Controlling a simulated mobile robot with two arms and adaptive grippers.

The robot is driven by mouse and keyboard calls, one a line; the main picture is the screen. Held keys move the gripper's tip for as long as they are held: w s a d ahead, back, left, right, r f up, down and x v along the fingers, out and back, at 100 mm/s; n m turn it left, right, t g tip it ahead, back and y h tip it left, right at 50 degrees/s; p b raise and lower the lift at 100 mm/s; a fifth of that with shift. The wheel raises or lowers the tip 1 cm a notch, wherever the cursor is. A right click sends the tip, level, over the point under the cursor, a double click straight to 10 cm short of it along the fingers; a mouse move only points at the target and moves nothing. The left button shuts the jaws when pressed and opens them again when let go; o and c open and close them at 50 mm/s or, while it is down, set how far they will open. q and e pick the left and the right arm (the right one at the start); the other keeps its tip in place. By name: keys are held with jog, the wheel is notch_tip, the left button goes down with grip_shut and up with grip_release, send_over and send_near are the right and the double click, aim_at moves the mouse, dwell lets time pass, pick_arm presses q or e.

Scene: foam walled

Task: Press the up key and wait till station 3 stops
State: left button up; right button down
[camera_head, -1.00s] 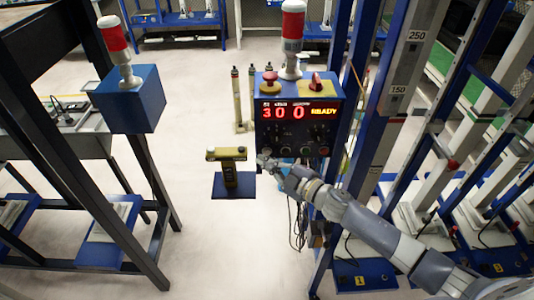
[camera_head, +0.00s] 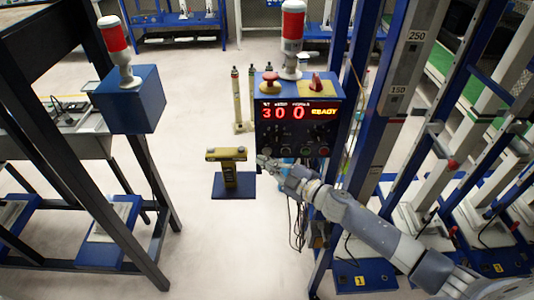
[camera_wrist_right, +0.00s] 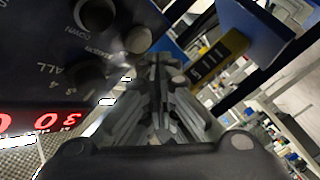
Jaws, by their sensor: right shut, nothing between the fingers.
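The blue control box (camera_head: 298,90) hangs at centre, with a dark front panel of knobs and buttons. Its red display (camera_head: 281,113) reads 3, 0, 0, with yellow READY at the right. My right gripper (camera_head: 262,161) is shut and empty at the panel's lower left corner. In the right wrist view, the gripper tips (camera_wrist_right: 158,62) are close to a small round button (camera_wrist_right: 138,40); I cannot tell whether they touch it. A round control (camera_wrist_right: 95,15) there sits by a DOWN label, and a selector (camera_wrist_right: 85,76) by 3, 4 and ALL. No UP label is legible. My left gripper is out of view.
A red and white lamp (camera_head: 292,38), a red mushroom button (camera_head: 270,78) and a red switch (camera_head: 316,82) stand on the box. A yellow and black post (camera_head: 228,170) stands just left of my gripper. Blue-framed stations with columns (camera_head: 404,60) fill the right side.

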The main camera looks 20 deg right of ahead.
jog(key=shift+w, duration=0.1)
jog(key=shift+w+d, duration=0.1)
jog(key=shift+w, duration=0.2)
jog(key=shift+w+d, duration=0.15)
jog(key=shift+w, duration=0.35)
dwell(0.8)
jog(key=shift+s, duration=0.1)
jog(key=shift+s+a+p, duration=0.2)
jog(key=shift+s+p, duration=0.1)
jog(key=shift+s, duration=0.55)
jog(key=s, duration=0.2)
jog(key=s+a+p, duration=0.1)
jog(key=s, duration=0.1)
jog(key=shift+s+a, duration=0.2)
jog(key=shift+s, duration=0.15)
